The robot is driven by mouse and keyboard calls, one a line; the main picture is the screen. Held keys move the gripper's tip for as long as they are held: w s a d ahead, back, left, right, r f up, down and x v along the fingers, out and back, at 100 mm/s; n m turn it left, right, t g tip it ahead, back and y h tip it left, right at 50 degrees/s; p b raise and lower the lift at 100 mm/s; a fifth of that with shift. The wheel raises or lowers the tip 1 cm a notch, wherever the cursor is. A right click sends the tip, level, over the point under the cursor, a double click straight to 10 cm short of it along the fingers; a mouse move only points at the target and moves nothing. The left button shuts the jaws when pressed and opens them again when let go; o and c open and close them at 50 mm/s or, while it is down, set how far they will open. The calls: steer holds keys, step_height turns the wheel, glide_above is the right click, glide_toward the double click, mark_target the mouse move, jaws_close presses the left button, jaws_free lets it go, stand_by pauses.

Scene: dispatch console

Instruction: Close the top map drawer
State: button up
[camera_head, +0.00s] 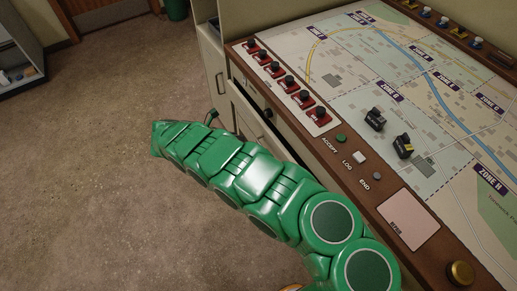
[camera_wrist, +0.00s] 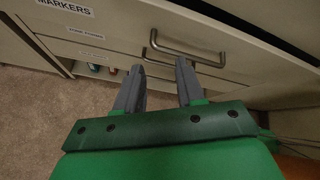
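The top map drawer (camera_head: 258,122) stands pulled out under the console's left edge, with a dark gap above its front in the head view. The wrist view shows a pale drawer front (camera_wrist: 243,46) with a curved metal handle (camera_wrist: 187,53) and a dark opening above it. I cannot tell how far out it stands. My gripper (camera_wrist: 160,70) is open and empty, its two grey fingers apart and pointing at the drawer fronts near the handle. Whether a finger touches the handle or front is unclear. The fingers cannot be made out in the head view.
The console top (camera_head: 350,85) has a map, red switch units (camera_head: 290,84), buttons and two dark pieces (camera_head: 403,146). A label reading MARKERS (camera_wrist: 65,7) is on the cabinet at left. An open shelf with small items (camera_wrist: 97,69) shows below. Carpet (camera_head: 90,200) at left is clear.

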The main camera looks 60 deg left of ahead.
steer(key=d+f+n+t, duration=0.4)
steer(key=d+f+n, duration=0.3)
steer(key=n, duration=0.5)
steer(key=w+d+f+y, duration=0.1)
steer(key=w, duration=0.7)
steer(key=shift+d+n, duration=0.4)
steer(key=shift+f, duration=0.1)
jaws_close()
